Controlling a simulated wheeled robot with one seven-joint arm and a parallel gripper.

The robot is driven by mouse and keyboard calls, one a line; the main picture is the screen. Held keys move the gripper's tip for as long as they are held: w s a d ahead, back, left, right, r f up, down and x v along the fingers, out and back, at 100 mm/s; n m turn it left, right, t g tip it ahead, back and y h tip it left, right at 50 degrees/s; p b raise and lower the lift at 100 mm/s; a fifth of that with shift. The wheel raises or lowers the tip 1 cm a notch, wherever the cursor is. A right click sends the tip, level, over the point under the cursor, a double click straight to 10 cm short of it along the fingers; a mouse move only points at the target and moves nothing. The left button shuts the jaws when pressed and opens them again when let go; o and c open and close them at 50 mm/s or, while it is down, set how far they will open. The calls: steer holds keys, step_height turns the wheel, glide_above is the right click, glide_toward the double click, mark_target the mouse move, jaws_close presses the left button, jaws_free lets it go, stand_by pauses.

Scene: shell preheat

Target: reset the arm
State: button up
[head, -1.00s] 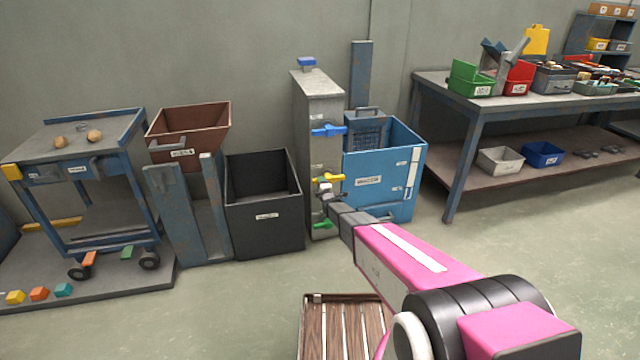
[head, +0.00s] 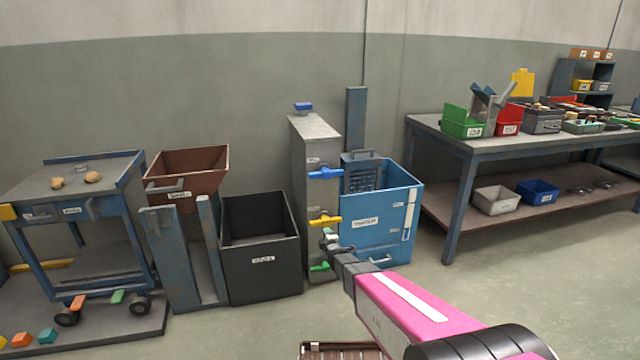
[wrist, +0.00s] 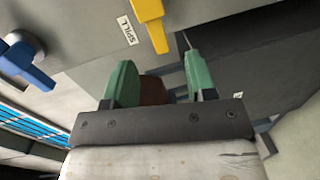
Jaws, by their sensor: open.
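My gripper (wrist: 160,88) shows in the wrist view with its two green fingers apart and nothing between them. In the head view my gripper (head: 328,240) is at the end of my pink arm, in front of the grey cabinet (head: 318,136). The cabinet carries a blue handle (head: 326,174), a yellow handle (head: 325,220) and a green handle (head: 319,267). The yellow handle also shows in the wrist view (wrist: 150,22), above the fingers and apart from them. The blue handle is at the left there (wrist: 27,62). A "SPILL" label (wrist: 127,30) is beside the yellow handle.
A blue bin (head: 385,225) stands right of the cabinet, a black bin (head: 262,270) left of it. A brown hopper (head: 185,170) and a trolley (head: 75,185) are further left. A workbench (head: 430,126) is at the right. A slatted wooden pallet (head: 340,351) lies low in front.

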steer(key=s+d+r+m+g+h, duration=0.1)
steer(key=s+d+r+m+g, duration=0.2)
steer(key=s, duration=0.9)
steer(key=s+d+r+m+g+h, duration=0.1)
steer(key=s+d+r+m+g, duration=0.3)
steer(key=s+d+m+g, duration=0.3)
steer(key=s+d+r+m+g+h, duration=0.1)
steer(key=s+d+r+m+g, duration=0.3)
steer(key=s+m, duration=0.5)
steer(key=s+d+g, duration=0.1)
steer(key=s+g, duration=0.1)
steer(key=s, duration=0.6)
steer(key=shift+s+d+h, duration=0.15)
steer(key=shift+s+h, duration=0.25)
